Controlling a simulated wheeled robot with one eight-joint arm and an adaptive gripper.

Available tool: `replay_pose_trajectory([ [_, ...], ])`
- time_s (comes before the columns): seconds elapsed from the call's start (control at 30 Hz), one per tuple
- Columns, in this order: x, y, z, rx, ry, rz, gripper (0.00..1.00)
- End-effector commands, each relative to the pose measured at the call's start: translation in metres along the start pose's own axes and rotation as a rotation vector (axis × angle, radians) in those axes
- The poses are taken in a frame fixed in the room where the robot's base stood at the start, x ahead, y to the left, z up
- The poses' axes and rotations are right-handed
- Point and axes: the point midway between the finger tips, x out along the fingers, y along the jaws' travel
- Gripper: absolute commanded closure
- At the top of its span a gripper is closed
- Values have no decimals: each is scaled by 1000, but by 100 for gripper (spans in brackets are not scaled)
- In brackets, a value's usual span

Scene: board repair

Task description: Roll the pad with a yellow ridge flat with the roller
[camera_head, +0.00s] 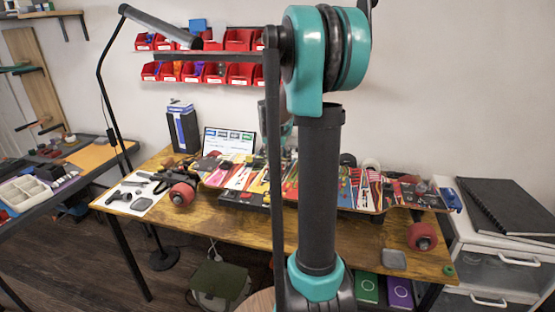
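I cannot pick out a pad with a yellow ridge or a roller for certain. My teal and black arm stands upright in the middle of the view and blocks part of the bench. My gripper is not visible.
Red wheels (183,193) stand at the deck's left, near a white sheet with dark tools (138,190). Another red wheel (422,237) is at right. A black lamp stand (112,110) rises at left. A side table (62,190) and white drawers (500,262) flank the bench.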

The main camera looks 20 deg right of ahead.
Motion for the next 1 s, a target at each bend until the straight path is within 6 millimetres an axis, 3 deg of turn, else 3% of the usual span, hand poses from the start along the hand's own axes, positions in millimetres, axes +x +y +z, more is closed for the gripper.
replay_pose_trajectory([
  [1.0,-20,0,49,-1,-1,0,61],
])
